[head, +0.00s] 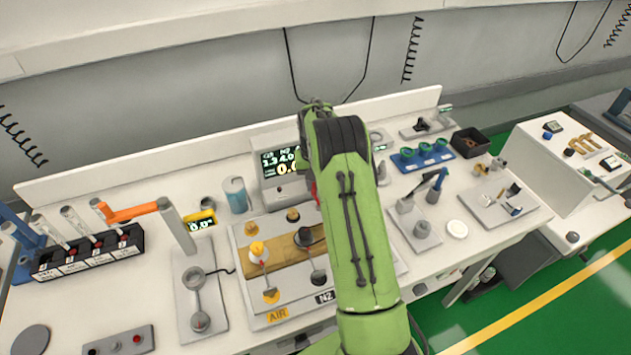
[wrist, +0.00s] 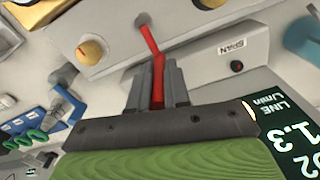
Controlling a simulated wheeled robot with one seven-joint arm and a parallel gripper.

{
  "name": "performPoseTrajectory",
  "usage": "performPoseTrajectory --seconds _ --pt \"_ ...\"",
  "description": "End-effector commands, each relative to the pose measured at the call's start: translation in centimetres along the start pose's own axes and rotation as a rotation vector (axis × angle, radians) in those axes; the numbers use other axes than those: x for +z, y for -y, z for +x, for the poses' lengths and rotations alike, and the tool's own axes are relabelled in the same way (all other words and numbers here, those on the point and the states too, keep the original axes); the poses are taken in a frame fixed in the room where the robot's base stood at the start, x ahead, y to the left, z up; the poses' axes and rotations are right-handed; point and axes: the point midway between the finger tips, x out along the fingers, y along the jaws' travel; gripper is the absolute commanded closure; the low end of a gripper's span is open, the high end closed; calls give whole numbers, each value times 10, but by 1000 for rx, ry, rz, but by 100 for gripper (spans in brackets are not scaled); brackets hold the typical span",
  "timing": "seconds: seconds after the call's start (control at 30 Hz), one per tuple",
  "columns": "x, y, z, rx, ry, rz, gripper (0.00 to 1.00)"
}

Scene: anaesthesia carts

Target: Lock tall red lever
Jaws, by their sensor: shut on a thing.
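The red lever (wrist: 149,38) shows in the wrist view as a thin bent bar. Its far end meets a round spot on a pale panel (wrist: 190,22), and its near part lies between my fingers. My gripper (wrist: 157,84) is shut on that near part, with one grey finger on each side. In the head view my green arm hides the gripper and most of the lever; only a small red sliver (head: 315,193) shows at the arm's left edge. I cannot tell the lever's lock position.
A display box (head: 285,165) stands just left of my arm, close to the gripper in the wrist view. A valve panel (head: 243,290) with yellow and black knobs lies in front of it. A blue holder (head: 422,160) with green rings is to the right.

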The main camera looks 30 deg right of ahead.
Motion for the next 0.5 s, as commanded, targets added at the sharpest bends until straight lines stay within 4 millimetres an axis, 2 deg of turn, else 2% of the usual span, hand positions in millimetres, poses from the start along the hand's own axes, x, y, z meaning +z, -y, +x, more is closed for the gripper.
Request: performPoseTrajectory --seconds 0.17,0.2,0.33,0.5 --pt "0 1 0 -1 0 -1 100" --pt "0 1 0 -1 0 -1 78" --pt "0 1 0 -1 0 0 58" --pt "0 0 0 -1 0 1 58"
